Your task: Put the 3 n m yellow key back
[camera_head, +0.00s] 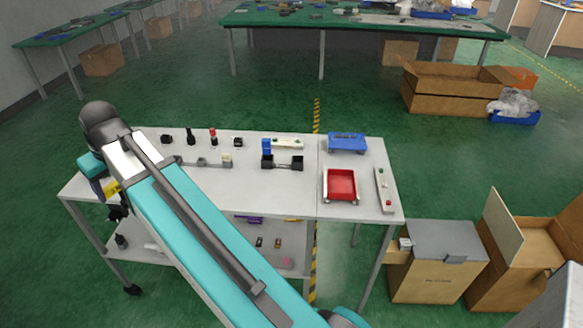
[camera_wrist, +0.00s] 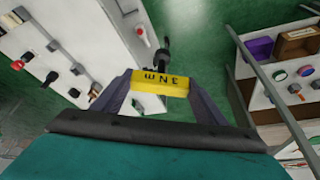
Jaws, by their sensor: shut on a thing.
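My gripper (camera_wrist: 160,88) is shut on the yellow key (camera_wrist: 162,76). Its yellow block carries the marking "3 N m", upside down in the wrist view, and sits between the two fingers. A dark part (camera_wrist: 163,52) shows just beyond the block. In the head view the yellow key (camera_head: 111,187) and my gripper (camera_head: 101,190) are at the left end of the white table (camera_head: 300,200). My arm covers part of the table there. I cannot tell which place on the table or shelf belongs to the key.
Several small fixtures stand along the table's back, including a red-topped one (camera_head: 213,137). A blue tray (camera_head: 347,142), a red tray (camera_head: 341,184) and a black holder (camera_head: 282,163) are farther right. The lower shelf (camera_head: 262,258) holds small items. Cardboard boxes (camera_head: 437,260) stand at right.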

